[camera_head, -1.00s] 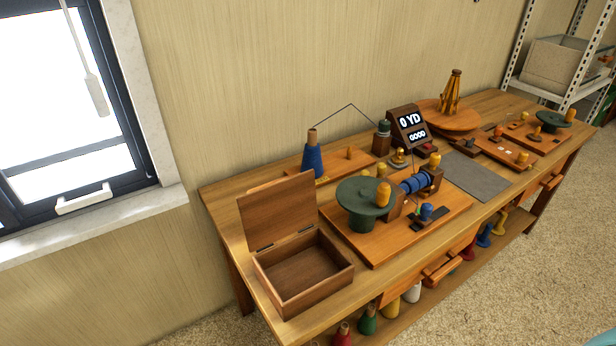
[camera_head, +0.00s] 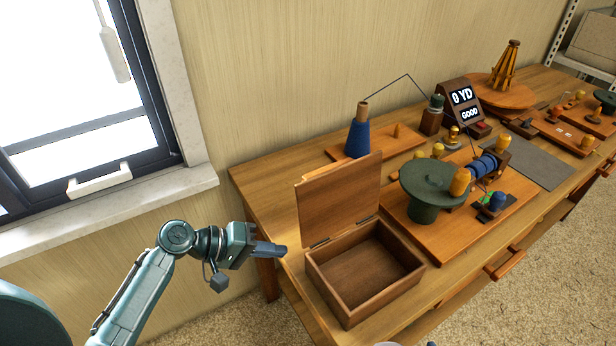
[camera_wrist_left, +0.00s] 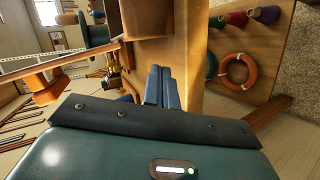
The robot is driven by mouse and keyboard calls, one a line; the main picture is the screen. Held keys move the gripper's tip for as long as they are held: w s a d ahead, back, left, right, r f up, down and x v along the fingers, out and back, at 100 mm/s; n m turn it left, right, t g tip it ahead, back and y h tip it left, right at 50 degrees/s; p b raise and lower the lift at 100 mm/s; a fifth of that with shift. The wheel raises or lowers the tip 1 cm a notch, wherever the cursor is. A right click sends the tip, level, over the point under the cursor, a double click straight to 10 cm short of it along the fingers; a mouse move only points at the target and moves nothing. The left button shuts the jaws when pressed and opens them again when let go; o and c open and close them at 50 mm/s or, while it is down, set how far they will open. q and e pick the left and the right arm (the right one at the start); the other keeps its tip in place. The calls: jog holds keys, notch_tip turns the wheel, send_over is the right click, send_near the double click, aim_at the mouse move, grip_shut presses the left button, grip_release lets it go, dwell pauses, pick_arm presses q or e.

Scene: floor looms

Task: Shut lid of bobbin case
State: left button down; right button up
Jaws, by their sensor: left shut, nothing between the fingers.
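The bobbin case (camera_head: 364,292) is a wooden box at the near left end of the workbench. Its lid (camera_head: 341,203) stands open and upright on hinges along the box's back left edge. The inside looks empty. My left gripper (camera_head: 284,250) is shut and empty, just left of the box and apart from it, at the bench's left edge. In the left wrist view its fingers (camera_wrist_left: 162,88) lie together, pointing toward the bench edge. My right gripper is not in view.
Right of the box, a board carries a green round stand (camera_head: 432,184) and a blue spool. Behind the lid stands a blue thread cone (camera_head: 358,138). A counter display (camera_head: 463,98) is farther back. A window (camera_head: 75,95) is at left.

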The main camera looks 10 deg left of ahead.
aim_at(335, 194)
pick_arm(q)
jog(key=w+a+r+n+t+h, duration=0.35)
jog(key=w+a+r, duration=0.35)
jog(key=r, duration=0.5)
jog(key=w+d+h+p, duration=0.1)
jog(key=w+d+p, duration=0.2)
jog(key=d, duration=0.8)
jog(key=shift+w+d+r+n+p, duration=0.35)
jog(key=shift+w+r+p, duration=0.05)
jog(key=shift+w+r, duration=0.1)
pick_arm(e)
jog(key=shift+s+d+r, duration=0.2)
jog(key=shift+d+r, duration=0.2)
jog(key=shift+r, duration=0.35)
